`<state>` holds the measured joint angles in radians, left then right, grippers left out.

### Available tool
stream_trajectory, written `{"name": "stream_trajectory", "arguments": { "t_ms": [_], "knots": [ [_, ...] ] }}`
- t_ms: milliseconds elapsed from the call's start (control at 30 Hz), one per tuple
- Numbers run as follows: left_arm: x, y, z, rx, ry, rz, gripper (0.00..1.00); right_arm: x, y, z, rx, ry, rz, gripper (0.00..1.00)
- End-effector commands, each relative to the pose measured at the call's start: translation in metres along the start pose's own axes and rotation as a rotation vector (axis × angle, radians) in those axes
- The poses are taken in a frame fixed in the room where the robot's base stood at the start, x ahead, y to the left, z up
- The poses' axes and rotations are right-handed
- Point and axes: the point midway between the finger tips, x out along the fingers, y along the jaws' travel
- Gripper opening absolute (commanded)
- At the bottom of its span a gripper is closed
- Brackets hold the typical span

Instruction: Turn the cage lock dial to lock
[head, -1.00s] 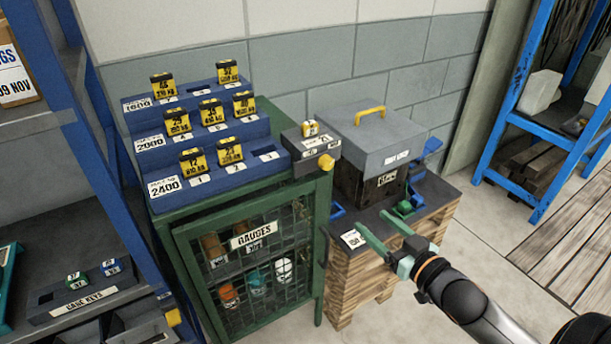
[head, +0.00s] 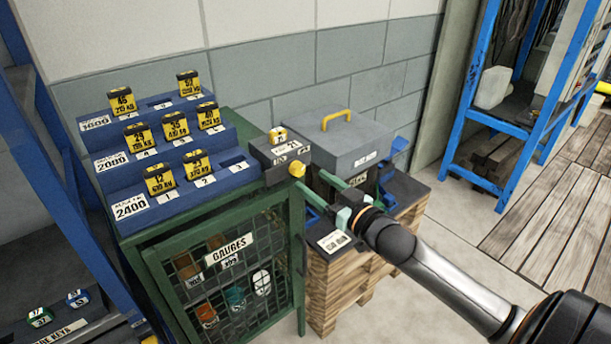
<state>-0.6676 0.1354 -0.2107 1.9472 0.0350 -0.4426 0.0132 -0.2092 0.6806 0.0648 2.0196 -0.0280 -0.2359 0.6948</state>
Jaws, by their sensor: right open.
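The cage lock dial is a round yellow knob (head: 297,169) on the front of a dark grey lock box (head: 284,154) at the right end of the cage top. The green mesh cage (head: 228,275) labelled GAUGES stands below it. My right gripper (head: 311,180) comes in from the right with its two green fingers apart and empty. Its fingertips are just right of and below the knob and look apart from it, though the depth gap is hard to judge. The lock box's small label is too small to read surely. My left gripper is not in view.
Blue stepped racks (head: 180,160) with several yellow and black tags stand on the cage, left of the lock box. A grey lidded case (head: 340,142) with a yellow handle sits on a wooden pallet stack (head: 325,285) behind my gripper. Blue shelving (head: 470,120) stands at the right.

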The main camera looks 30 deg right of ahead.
Motion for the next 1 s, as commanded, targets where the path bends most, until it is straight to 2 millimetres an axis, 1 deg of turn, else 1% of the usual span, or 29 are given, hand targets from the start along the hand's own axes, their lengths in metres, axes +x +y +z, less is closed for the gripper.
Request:
{"name": "stream_trajectory", "arguments": {
  "t_ms": [33, 100, 300, 500, 733, 767, 1000],
  "knots": [
    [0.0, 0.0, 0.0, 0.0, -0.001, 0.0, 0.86, 0.008, 0.001, -0.001, -0.001, 0.003, 0.001, 0.69],
    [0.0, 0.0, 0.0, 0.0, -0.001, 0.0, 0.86, 0.016, 0.001, -0.002, -0.002, 0.002, 0.001, 0.69],
    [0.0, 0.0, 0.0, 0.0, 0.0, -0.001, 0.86, 0.034, 0.0, 0.0, -0.001, 0.0, 0.001, 0.69],
    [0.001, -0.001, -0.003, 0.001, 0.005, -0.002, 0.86, 0.04, 0.0, 0.0, -0.001, -0.001, 0.0, 0.69],
    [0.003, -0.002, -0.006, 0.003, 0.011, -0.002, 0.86, 0.04, 0.0, 0.0, -0.001, -0.001, 0.0, 0.69],
    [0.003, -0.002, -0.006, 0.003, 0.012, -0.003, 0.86, 0.04, 0.0, 0.0, -0.001, -0.001, 0.0, 0.67],
    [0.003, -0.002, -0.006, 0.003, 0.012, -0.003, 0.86, 0.04, 0.0, 0.0, -0.001, -0.001, 0.0, 0.4]
  ]
}}
